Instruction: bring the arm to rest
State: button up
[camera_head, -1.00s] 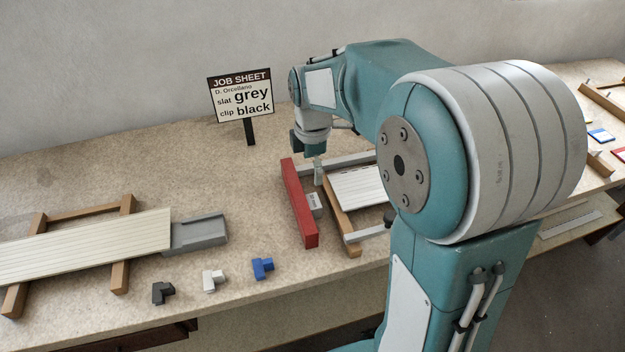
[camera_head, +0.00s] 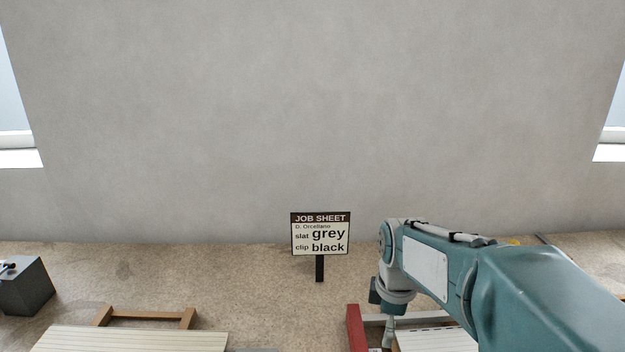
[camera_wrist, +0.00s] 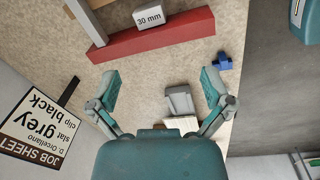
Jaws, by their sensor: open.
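My gripper (camera_wrist: 161,84) is open and empty in the wrist view, its two teal fingers spread wide. In the head view my gripper (camera_head: 388,335) hangs at the bottom edge by the red bar (camera_head: 355,328), partly cut off. In the wrist view the red bar (camera_wrist: 165,38) lies beyond the fingertips, with a block marked 30 mm (camera_wrist: 149,16) at its far side. A grey end piece (camera_wrist: 180,100) shows between the fingers, apart from them.
The job sheet sign (camera_head: 320,233) stands left of my arm and reads slat grey, clip black. A dark box (camera_head: 25,286) stands far left. A blue clip (camera_wrist: 223,61) lies near the bench edge.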

jog(key=s+r+m+t, duration=0.2)
jog(key=s+m, duration=0.5)
jog(key=s, duration=0.1)
jog(key=s+r+m+t, duration=0.2)
jog(key=s+m, duration=0.6)
jog(key=shift+s+r+t, duration=0.3)
jog(key=shift+s+r, duration=0.05)
jog(key=shift+s, duration=0.05)
